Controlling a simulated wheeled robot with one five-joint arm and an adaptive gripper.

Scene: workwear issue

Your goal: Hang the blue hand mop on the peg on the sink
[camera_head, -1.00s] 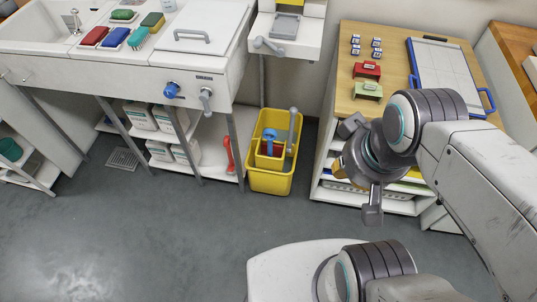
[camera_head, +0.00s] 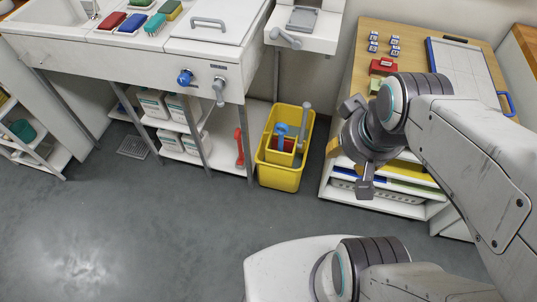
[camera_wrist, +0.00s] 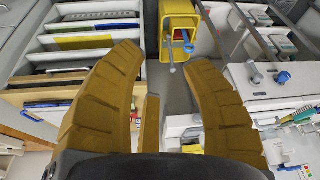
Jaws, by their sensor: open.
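A blue-handled tool (camera_head: 281,134), apparently the blue hand mop, stands in the yellow bucket (camera_head: 279,177). Its lower part is hidden inside. The sink (camera_head: 130,62) is at the upper left. Its front carries a blue round fitting (camera_head: 185,77) and a grey fitting (camera_head: 219,91); I cannot tell which is the peg. My gripper (camera_head: 334,148) is right of the bucket in the head view. In the wrist view my gripper (camera_wrist: 165,62) has its brown fingers wide apart and empty. The blue tool (camera_wrist: 187,43) and bucket (camera_wrist: 176,8) lie beyond the fingertips.
A grey-handled tool (camera_head: 304,124) stands in the same bucket. A red object (camera_head: 239,148) is under the sink. Beside my arm is a wooden-topped shelf unit (camera_head: 377,30). The grey floor (camera_head: 150,215) in front is clear.

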